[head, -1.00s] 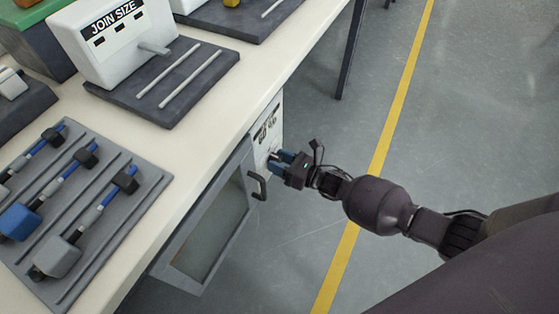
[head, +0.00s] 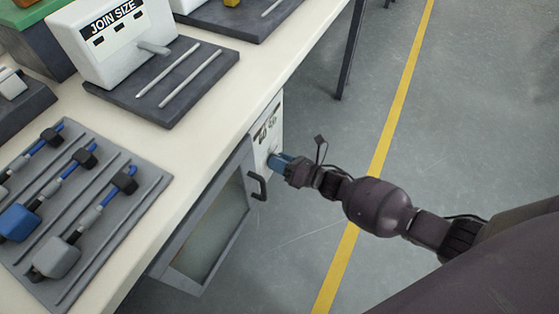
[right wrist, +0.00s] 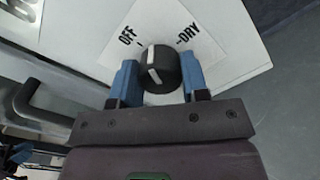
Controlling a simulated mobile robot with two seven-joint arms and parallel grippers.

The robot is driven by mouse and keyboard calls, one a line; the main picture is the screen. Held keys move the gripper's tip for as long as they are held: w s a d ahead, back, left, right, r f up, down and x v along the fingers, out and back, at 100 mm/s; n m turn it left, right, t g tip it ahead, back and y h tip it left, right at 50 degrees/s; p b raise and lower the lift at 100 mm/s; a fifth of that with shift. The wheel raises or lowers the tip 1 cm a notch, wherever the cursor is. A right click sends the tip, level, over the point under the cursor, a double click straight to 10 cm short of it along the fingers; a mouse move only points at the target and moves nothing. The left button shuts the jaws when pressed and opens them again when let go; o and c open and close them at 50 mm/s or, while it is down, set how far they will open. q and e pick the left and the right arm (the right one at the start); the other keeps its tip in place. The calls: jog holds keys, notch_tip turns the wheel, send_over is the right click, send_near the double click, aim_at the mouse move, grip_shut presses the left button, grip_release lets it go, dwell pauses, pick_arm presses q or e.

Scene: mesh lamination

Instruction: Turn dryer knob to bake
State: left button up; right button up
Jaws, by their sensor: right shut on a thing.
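The dryer (head: 247,150) is a light cabinet under the table edge, with a glass door (head: 208,225) and a white control panel. In the right wrist view, its black knob (right wrist: 161,72) has a white pointer line and sits on a white dial plate marked OFF and DRY. The line points up the picture, tilted slightly left, nearer OFF than DRY. No bake mark is visible. My right gripper (right wrist: 160,82) has its blue fingers on both sides of the knob, shut on it. In the head view, the right gripper (head: 275,162) hides the knob. My left gripper is out of view.
The dryer door has a dark handle (head: 258,185) just left of the right gripper. The table (head: 205,150) above bears a JOIN SIZE box (head: 110,40) and a grey tray (head: 150,180) of tools. The floor at right is open.

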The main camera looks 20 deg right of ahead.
jog(key=m, duration=1.1)
jog(key=shift+f, duration=0.1)
jog(key=m, duration=1.1)
jog(key=shift+f+m, duration=0.1)
jog(key=shift+m, duration=0.3)
jog(key=m, duration=0.3)
jog(key=shift+m, duration=2.1)
